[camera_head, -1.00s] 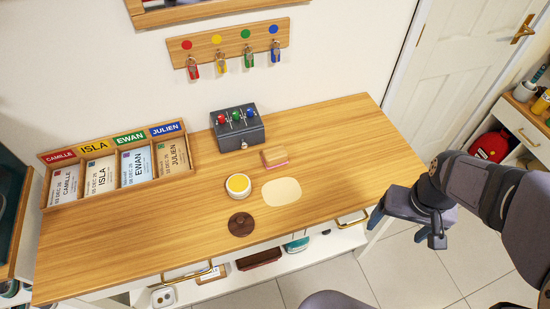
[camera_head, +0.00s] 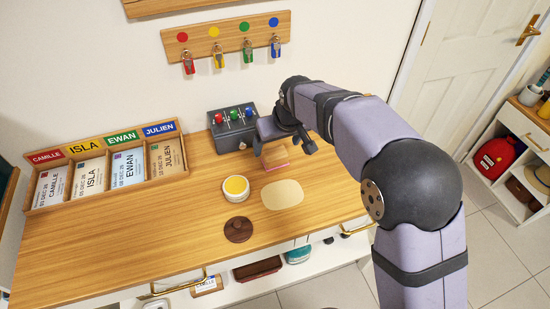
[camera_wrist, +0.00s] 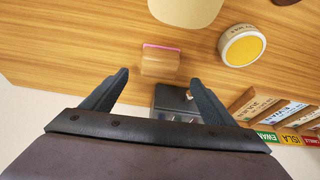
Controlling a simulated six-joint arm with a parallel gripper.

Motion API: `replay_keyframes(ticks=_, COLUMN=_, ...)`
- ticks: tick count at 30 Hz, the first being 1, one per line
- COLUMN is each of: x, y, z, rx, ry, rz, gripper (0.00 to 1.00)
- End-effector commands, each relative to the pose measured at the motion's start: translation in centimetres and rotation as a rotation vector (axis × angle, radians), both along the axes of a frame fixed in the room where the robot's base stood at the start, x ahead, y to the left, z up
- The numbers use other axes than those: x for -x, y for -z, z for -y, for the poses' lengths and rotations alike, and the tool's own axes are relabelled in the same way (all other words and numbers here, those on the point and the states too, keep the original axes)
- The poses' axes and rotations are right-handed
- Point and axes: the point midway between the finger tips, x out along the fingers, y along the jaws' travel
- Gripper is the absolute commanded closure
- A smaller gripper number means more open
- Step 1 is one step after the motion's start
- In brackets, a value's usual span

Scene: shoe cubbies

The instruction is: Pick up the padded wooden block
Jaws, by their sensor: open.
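The padded wooden block (camera_head: 275,157) is a small light-wood block with a pink pad along one edge. My gripper (camera_head: 284,142) is over the back of the table, close to the block. In the wrist view my gripper (camera_wrist: 160,80) has its two dark fingers spread wide with nothing between them. From the head view the fingers partly overlap the block's surroundings.
A dark box with coloured knobs (camera_head: 232,127) stands just behind the block. A round tin with yellow contents (camera_head: 236,187), a brown lid (camera_head: 238,230) and the cream mat (camera_head: 283,195) lie in front. A card rack (camera_head: 105,170) stands at left. The front-left table is clear.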

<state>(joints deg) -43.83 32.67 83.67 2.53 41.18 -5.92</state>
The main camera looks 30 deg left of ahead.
Motion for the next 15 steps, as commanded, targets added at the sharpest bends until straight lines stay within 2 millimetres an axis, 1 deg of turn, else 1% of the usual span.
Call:
replay_keyframes(ticks=6, x=-0.4, y=1.5, z=-0.4, rx=0.001, ry=0.002, rz=-0.002, gripper=0.20)
replay_keyframes(ticks=11, x=-0.5, y=1.8, z=-0.4, rx=0.001, ry=0.002, rz=-0.001, gripper=0.20)
replay_keyframes(ticks=15, x=-0.7, y=2.6, z=-0.6, rx=0.002, ry=0.002, rz=-0.002, gripper=0.20)
